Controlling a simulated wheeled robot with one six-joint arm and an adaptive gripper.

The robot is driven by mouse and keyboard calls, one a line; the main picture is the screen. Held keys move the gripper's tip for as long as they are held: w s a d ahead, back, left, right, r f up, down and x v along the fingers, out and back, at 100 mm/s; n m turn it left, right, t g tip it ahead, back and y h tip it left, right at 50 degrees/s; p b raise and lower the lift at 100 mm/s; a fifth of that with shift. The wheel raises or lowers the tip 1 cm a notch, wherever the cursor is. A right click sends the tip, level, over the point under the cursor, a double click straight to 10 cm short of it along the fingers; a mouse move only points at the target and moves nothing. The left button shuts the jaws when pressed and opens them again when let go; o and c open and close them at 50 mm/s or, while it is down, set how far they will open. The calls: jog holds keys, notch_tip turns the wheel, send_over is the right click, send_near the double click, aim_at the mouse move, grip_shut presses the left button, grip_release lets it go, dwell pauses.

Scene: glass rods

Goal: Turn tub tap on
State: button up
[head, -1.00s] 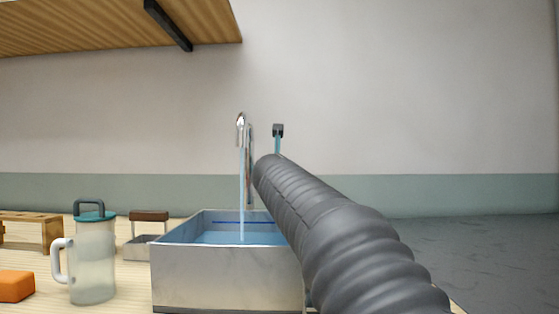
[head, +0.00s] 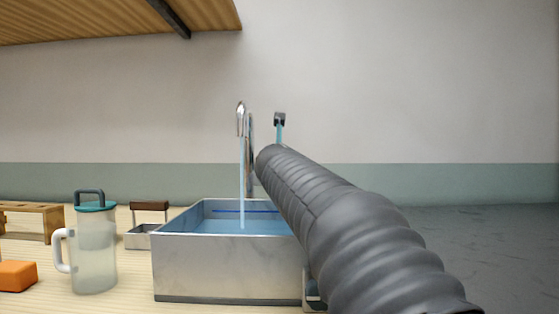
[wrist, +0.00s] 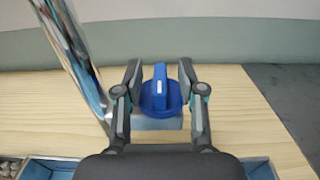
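The blue tap knob (wrist: 160,98), with a pale mark on its raised grip, stands on a small grey block in the wrist view. My gripper (wrist: 159,75) is open, one finger on each side of the knob's grip, with gaps visible between. The chrome tap spout (head: 241,112) rises behind the metal tub (head: 228,268) in the head view. A stream of water (head: 242,175) falls from it into the tub, which holds blue water. The chrome pipe (wrist: 75,50) also shows left of my gripper. In the head view my arm hides the knob and my fingers.
A clear jug with teal lid (head: 95,255) stands left of the tub. A wooden shelf (head: 100,20) hangs at upper left.

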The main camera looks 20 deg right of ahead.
jog(key=v, duration=1.1)
jog(key=shift+s, duration=0.15)
